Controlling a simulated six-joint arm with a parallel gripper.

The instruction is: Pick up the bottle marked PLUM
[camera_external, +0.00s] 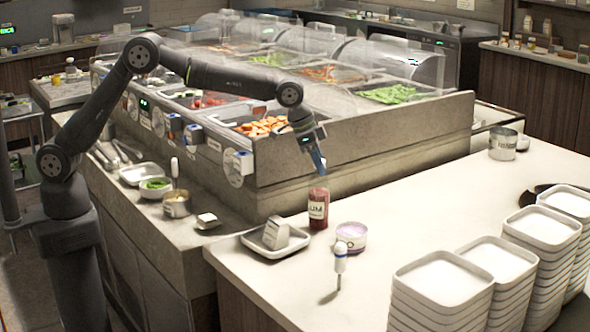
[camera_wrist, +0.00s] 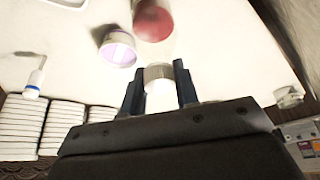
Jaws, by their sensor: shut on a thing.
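The bottle (camera_external: 318,212) holds dark red sauce and has a pale label; the letters "UM" show in the external view. It is upright at the counter's left part. My gripper (camera_external: 319,165) is above it, fingers pointing down at its top. In the wrist view my gripper (camera_wrist: 159,88) has one finger on each side of the bottle's pale cap and is shut on it. The bottle's red body (camera_wrist: 152,20) shows beyond the fingers, cut by the top edge. I cannot tell whether its base touches the counter.
A white and purple tub (camera_external: 351,238) stands close right of the bottle. A tray (camera_external: 268,247) with a grey block lies left. Stacked white dishes (camera_external: 440,280) fill the front right. The counter's middle (camera_external: 430,195) is clear.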

